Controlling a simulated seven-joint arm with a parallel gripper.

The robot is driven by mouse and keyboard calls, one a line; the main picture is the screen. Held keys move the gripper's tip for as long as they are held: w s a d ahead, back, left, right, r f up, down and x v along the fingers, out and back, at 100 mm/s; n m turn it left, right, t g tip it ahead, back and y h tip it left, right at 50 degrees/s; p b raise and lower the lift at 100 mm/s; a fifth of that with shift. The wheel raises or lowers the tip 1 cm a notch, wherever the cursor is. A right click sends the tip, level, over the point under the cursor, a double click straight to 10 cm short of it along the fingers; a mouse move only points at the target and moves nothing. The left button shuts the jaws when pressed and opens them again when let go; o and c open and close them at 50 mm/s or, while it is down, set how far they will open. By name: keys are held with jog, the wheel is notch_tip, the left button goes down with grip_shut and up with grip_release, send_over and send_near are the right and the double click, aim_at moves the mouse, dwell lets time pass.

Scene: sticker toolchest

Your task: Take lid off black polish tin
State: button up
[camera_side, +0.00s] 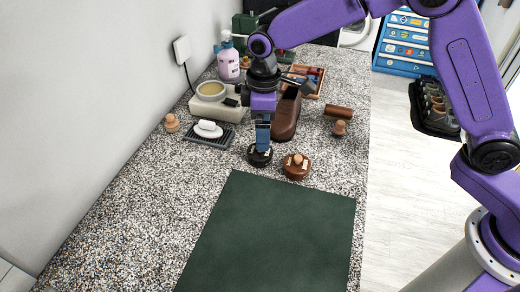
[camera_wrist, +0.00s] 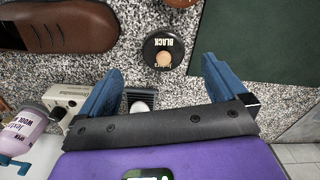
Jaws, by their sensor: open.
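The black polish tin (camera_wrist: 163,40) shows in the wrist view, round and dark with white "BLACK" lettering. Its lid has a round wooden knob (camera_wrist: 163,60) and sits on the tin. In the side view the tin (camera_side: 260,160) stands on the speckled counter behind the green mat. My gripper (camera_side: 262,146) points down directly over the tin, and its blue fingers hide part of the lid and the knob there. In the wrist view my gripper (camera_wrist: 163,68) is open, with one finger to each side of the knob. I cannot tell the exact height of the fingertips.
A brown tin (camera_side: 296,171) with a wooden knob stands close to the right. A brown shoe (camera_side: 285,118) stands behind. A soap tray (camera_side: 207,137), a bowl (camera_side: 211,90) and a purple bottle (camera_side: 228,65) are at the back left. The green mat (camera_side: 270,235) in front is bare.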

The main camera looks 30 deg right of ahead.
aim_at(254, 155)
jog(key=shift+a+f, duration=0.2)
jog(key=shift+f, duration=1.2)
jog(key=shift+a+f, duration=0.15)
jog(key=shift+f, duration=1.2)
jog(key=c, duration=1.1)
